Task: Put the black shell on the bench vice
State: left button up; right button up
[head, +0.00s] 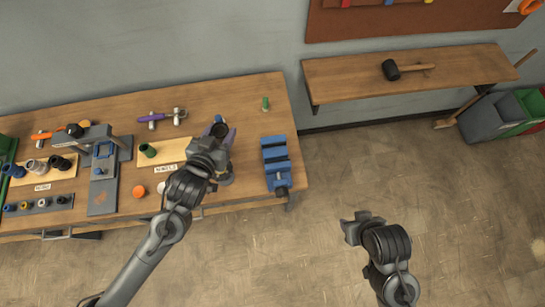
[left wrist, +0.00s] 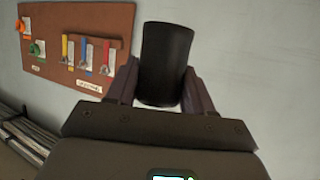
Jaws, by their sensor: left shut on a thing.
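The black shell (left wrist: 165,60) is a dark cylinder. In the left wrist view it stands upright between the two fingers of my left gripper (left wrist: 160,88), which is shut on it. In the head view the left gripper (head: 222,138) is above the workbench, and the shell (head: 219,130) shows as a small dark round end at the fingers. The blue bench vice (head: 276,160) is at the bench's right end, to the right of the left gripper and apart from it. My right gripper (head: 356,226) is over the floor, away from the bench; its fingers are too unclear to judge.
On the workbench (head: 240,98) are a wooden board (head: 172,151) with a green piece (head: 148,150), a grey press (head: 104,165), an orange disc (head: 139,191) and a small green item (head: 265,103). A wall shelf (head: 450,67) holds a mallet (head: 391,70). Bins (head: 505,115) stand right.

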pick_arm(q)
jog(key=s+d+f+m+g+h+b, duration=0.2)
jog(key=d+f+m+g+h+b, duration=0.15)
jog(key=d+f+b, duration=0.55)
jog(key=s+d+f+m+g+h+b, duration=0.1)
jog(key=d+f+m+g+h+b, duration=0.15)
jog(key=f+m+h+b, duration=0.7)
jog(key=w+d+f+n+y+b, duration=0.1)
jog(key=w, duration=0.2)
jog(key=w+d+f+n+y+b, duration=0.1)
jog(key=w+y+b, duration=0.1)
jog(key=w, duration=0.2)
jog(key=w+d+f+n+y+b, duration=0.1)
jog(key=w+n, duration=0.1)
jog(key=w, duration=0.1)
jog(key=shift+w+d+f+y+b, duration=0.15)
jog(key=shift+d+f+y+b, duration=0.05)
jog(key=shift+f+y+b, duration=0.1)
send_over(276, 154)
jog(key=shift+f+b, duration=0.3)
jog(key=shift+f, duration=1.75)
pick_arm(e)
notch_tip(276, 154, down, 26)
jog(key=shift+d, duration=0.2)
pick_arm(q)
jog(key=shift+f, duration=0.1)
pick_arm(e)
jog(key=shift+s, duration=0.1)
